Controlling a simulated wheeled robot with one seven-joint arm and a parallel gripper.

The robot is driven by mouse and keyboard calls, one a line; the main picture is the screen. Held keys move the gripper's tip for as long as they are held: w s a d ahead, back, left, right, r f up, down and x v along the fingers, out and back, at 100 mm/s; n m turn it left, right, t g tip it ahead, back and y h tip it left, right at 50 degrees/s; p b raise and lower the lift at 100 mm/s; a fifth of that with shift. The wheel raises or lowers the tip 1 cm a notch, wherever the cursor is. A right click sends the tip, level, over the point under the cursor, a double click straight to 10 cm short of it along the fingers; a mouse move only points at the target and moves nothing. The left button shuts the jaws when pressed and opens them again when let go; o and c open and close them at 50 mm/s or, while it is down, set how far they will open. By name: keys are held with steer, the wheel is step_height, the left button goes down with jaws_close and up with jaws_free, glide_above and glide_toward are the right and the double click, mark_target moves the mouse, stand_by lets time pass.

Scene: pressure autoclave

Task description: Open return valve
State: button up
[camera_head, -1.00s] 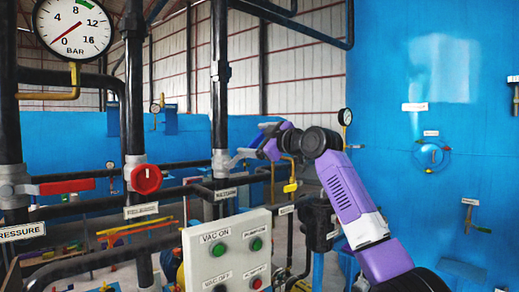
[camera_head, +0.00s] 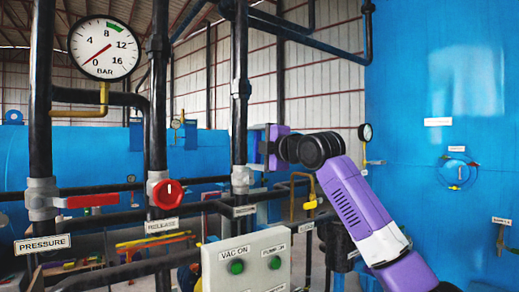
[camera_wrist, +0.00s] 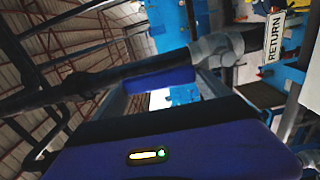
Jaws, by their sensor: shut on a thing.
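The return valve is a grey body (camera_head: 242,180) on a black vertical pipe. In the wrist view its grey body (camera_wrist: 218,47) shows at the upper right, beside the RETURN label (camera_wrist: 275,38). My gripper (camera_head: 264,148) is just right of that pipe, above the valve body. In the wrist view a blue lever grip (camera_wrist: 160,80) lies between my jaws, and they are shut on it. My gripper's own body hides much of the lever in the head view. The label below the valve (camera_head: 244,210) is too small to read in the head view.
A control box (camera_head: 245,262) with green buttons stands low in front. Left are a red lever valve (camera_head: 92,200), a red round knob (camera_head: 167,194) and a pressure gauge (camera_head: 104,47) reading near zero. A blue tank (camera_head: 440,100) fills the right. Black pipes cross around the valve.

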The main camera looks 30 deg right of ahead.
steer(key=shift+a+f+n, duration=0.1)
steer(key=shift+a+n, duration=0.2)
steer(key=shift+n, duration=0.1)
steer(key=shift+a, duration=0.1)
steer(key=o, duration=1.9)
steer(key=s+b, duration=0.2)
steer(key=s, duration=0.5)
steer(key=shift+s+b, duration=0.3)
steer(key=shift+s, duration=0.1)
